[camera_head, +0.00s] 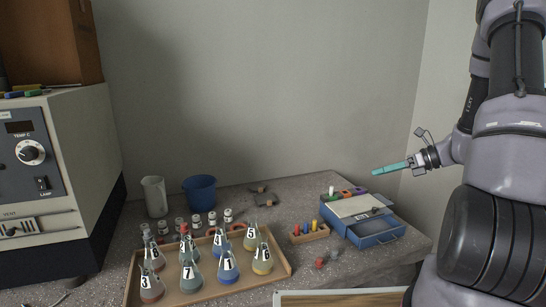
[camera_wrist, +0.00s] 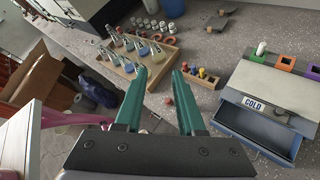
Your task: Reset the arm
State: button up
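My gripper (camera_head: 391,168) is at the right of the head view, held in the air above the bench, with its teal fingers pointing left. In the wrist view my gripper (camera_wrist: 166,72) shows two teal fingers standing apart with nothing held between them. The bench and its objects lie below and beyond the fingertips.
A wooden tray (camera_head: 282,272) of numbered flasks stands on the concrete bench (camera_head: 290,188). A blue box with an open drawer (camera_head: 378,236) is at the right, beside a small rack of coloured pegs (camera_head: 311,236). A blue bucket (camera_head: 200,193) and an oven (camera_head: 75,130) are at the left.

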jog(key=s+a+r+n+t+h, duration=0.1)
jog(key=s+a+r+n+h, duration=0.3)
jog(key=s+r+n, duration=0.6)
jog(key=s+a+r+n+t+h, duration=0.1)
jog(key=s+a+r+n+h, duration=0.4)
jog(key=s+r+n, duration=0.6)
notch_tip(320, 180, up, 3)
jog(key=n, duration=0.2)
jog(key=shift+s+r+n+h, duration=0.15)
jog(key=shift+n+h, duration=0.25)
